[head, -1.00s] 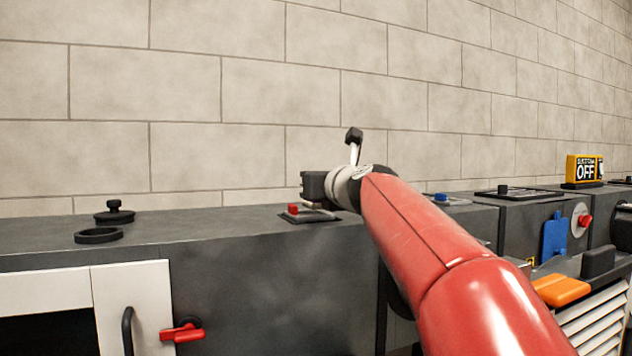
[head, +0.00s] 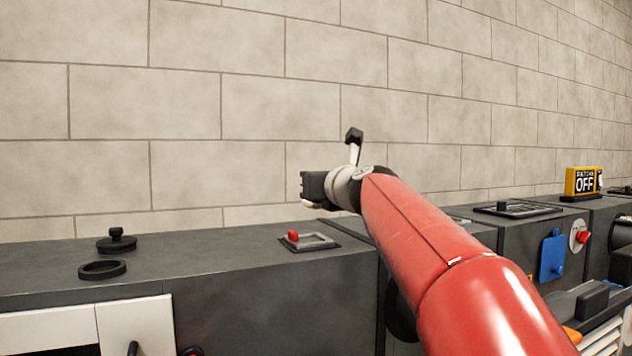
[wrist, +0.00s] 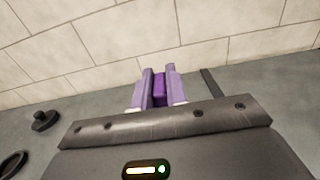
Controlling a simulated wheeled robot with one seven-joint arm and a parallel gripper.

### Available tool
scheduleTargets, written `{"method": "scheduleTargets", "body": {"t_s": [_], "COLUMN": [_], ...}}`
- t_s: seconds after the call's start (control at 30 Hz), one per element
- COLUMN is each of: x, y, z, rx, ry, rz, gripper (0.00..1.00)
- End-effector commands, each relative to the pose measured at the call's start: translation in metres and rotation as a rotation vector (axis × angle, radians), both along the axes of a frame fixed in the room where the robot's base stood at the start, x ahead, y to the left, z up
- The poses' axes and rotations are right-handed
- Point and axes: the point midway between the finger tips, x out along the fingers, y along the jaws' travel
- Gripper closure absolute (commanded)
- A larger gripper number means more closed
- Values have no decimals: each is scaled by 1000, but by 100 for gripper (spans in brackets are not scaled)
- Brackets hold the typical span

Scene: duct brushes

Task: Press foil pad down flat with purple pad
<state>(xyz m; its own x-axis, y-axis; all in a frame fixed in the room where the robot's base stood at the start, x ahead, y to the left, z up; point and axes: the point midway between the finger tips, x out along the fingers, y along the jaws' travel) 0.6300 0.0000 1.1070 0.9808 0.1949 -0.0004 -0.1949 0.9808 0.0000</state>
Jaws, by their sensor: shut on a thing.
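My gripper (wrist: 159,76) is shut on a purple pad (wrist: 159,90), which shows as a deep purple block between two lighter purple fingers in the wrist view. In the head view my gripper (head: 309,203) is held above the dark duct top, apart from it, and the pad cannot be made out there. I cannot tell whether this is the foil pad. In the wrist view, the gripper body hides the surface below it.
A black knobbed lid (head: 117,241) and a black ring (head: 102,270) are on the duct to the left. A tiled wall runs behind. Bare duct top lies between ring and square frame.

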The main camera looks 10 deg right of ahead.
Motion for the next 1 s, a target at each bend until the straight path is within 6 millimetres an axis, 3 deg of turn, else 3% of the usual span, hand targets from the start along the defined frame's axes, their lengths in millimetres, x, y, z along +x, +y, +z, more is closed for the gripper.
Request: {"method": "scheduleTargets", "body": {"t_s": [0.27,0.73,1.0], "x": [1,10,12], "y": [0,2,2], "z": [-9,-55,-59], "rx": [0,1,0], "ry": [0,0,0], "rz": [0,0,-1], "gripper": [100,100,100]}}
